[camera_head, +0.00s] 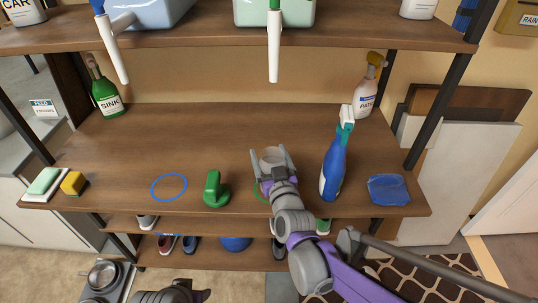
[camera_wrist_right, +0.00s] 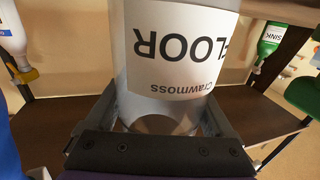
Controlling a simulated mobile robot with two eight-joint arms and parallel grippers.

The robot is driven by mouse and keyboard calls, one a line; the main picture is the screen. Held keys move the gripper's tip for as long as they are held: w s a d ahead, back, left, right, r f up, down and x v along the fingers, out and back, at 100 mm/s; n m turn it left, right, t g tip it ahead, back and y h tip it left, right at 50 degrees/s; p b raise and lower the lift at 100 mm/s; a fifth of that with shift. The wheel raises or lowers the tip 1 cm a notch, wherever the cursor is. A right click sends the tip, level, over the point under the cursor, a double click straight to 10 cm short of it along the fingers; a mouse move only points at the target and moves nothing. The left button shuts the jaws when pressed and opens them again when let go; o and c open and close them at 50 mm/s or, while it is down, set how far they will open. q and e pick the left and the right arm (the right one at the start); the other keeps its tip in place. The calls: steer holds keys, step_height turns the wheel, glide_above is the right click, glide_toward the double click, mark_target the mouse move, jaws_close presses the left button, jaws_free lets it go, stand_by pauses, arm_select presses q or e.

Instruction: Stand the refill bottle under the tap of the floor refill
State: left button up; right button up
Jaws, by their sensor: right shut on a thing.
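The grey-white refill bottle (camera_head: 271,157) is in my right gripper (camera_head: 273,172), upright and with its top open. In the right wrist view its label (camera_wrist_right: 178,50) reads "FLOOR" upside down, and the fingers are on both sides of it. My arm hides its base, so I cannot tell whether it touches the shelf. A green ring (camera_head: 258,190) shows partly beside the gripper. Above hangs the white tap (camera_head: 274,48) of a pale green tank (camera_head: 300,12); its label is out of view. My left gripper (camera_head: 197,293) shows partly at the bottom edge.
A blue spray bottle (camera_head: 332,168) stands close on the right, beside a blue cloth (camera_head: 388,190). A second tap (camera_head: 116,50) hangs from a blue tank (camera_head: 150,12).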

steer(key=shift+f, duration=0.15)
steer(key=o, duration=1.1)
steer(key=shift+s, duration=0.3)
steer(key=v, duration=1.1)
steer(key=shift+s+d, duration=0.15)
steer(key=shift+s, duration=0.1)
steer(key=s+d+f+m+g+h, duration=0.1)
steer(key=s+d+f+g+h, duration=0.1)
steer(key=s+d+f+g, duration=0.4)
steer(key=s+d+f+m+g+h, duration=0.2)
steer(key=s+d+f+g, duration=0.4)
steer(key=s, duration=0.7)
steer(key=d+f, duration=0.2)
steer(key=d, duration=0.1)
steer(key=shift+f+h, duration=0.3)
steer(key=shift+s+d, duration=0.1)
steer(key=shift+d, duration=0.05)
